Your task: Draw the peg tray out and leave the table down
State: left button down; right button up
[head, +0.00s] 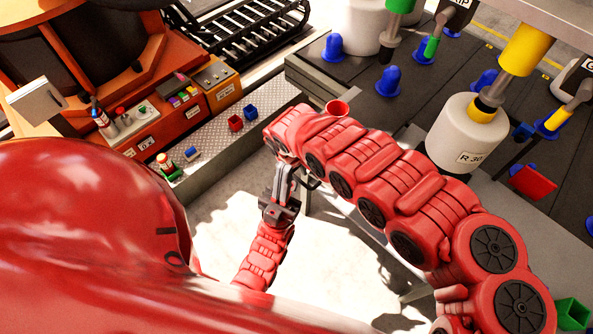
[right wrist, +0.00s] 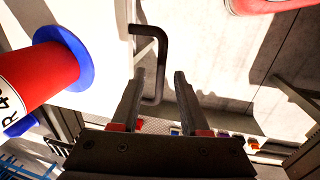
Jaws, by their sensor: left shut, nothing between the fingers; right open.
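A dark tray surface with blue pegs (head: 390,80) lies at the upper right of the head view; I cannot tell for certain that it is the peg tray. In the right wrist view a dark bent handle (right wrist: 160,60) stands out from a pale surface. My right gripper (right wrist: 158,85) is open, with the handle just beyond and partly between its fingertips; contact is unclear. In the head view my right arm hides that gripper. My left gripper (head: 287,175) is shut and empty, pointing up the picture beside my right arm. I cannot make out the table.
A red bobbin with a blue flange (right wrist: 45,75) is close left of my right gripper. A white bobbin (head: 467,135) hangs at the right. A grey shelf (head: 215,150) with small coloured blocks and an orange machine (head: 150,125) stand left. Pale floor is clear below.

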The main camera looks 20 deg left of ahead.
jog(key=s+a+r+p, duration=0.1)
jog(key=s+r+p, duration=0.2)
jog(key=r+p, duration=0.7)
jog(key=shift+r, duration=3.55)
